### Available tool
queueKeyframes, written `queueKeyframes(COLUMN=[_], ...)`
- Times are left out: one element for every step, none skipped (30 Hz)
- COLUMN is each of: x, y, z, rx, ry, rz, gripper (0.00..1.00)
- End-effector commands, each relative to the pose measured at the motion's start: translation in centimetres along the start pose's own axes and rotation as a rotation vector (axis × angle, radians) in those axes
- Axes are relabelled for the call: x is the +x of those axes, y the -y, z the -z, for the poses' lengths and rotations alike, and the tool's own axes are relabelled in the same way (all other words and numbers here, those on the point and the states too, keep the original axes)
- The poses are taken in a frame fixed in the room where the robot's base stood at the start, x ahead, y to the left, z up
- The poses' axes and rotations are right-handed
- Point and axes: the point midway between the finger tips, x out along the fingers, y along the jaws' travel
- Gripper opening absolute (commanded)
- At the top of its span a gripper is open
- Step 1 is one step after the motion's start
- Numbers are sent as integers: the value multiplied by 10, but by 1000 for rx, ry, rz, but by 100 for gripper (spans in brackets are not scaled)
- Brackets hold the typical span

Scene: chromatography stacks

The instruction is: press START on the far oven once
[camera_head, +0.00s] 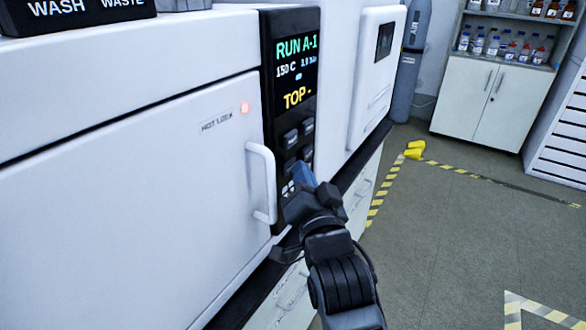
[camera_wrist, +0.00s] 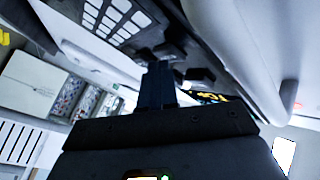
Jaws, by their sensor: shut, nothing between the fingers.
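The oven (camera_head: 130,215) fills the left of the head view. Its control panel (camera_head: 268,100) has a lit display (camera_head: 297,72) reading "RUN A-1", "150 C" and "TOP-". Dark buttons (camera_head: 291,138) sit below the display. My gripper (camera_head: 303,176) is shut and empty, with its bluish fingertips at the panel's lower part, over or beside the lower keys. It hides some of them, and I cannot tell whether it touches. No START label is readable. In the wrist view the shut fingers (camera_wrist: 157,84) point toward a dark panel with blocky dark buttons (camera_wrist: 200,75).
The oven door handle (camera_head: 262,182) stands out just left of my gripper. A red light (camera_head: 244,108) glows by the "HOT LOCK" label. A white unit (camera_head: 376,75) stands farther right along the bench. The floor (camera_head: 450,235) to the right is open, with striped tape and a yellow object (camera_head: 415,149).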

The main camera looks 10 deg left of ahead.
Motion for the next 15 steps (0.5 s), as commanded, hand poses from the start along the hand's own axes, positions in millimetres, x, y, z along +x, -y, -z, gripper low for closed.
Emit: queueKeyframes(x=[0, 0, 0, 0, 0, 0, 0, 0, 0, -1, -1, -2, -3, -4, -5], y=[0, 0, 0, 0, 0, 0, 0, 0, 0, 0, 0, -1, -1, -2, -3], z=[0, 0, 0, 0, 0, 0, 0, 0, 0, 0, 1, 2, 2, 3, 4], rx=[0, 0, 0, 0, 0, 0, 0, 0, 1, 1, 1, 1, 1, 1, 0], ry=[0, 0, 0, 1, 1, 1, 1, 1, 1, 1, 1, 1, 1, 2, 2], rz=[1, 1, 1, 1, 1, 1, 1, 1, 1, 1, 0, 0, 0, 0, 0], gripper=[0, 0, 0, 0, 0, 0, 0, 0, 0, 0, 0, 0, 0, 0, 0])
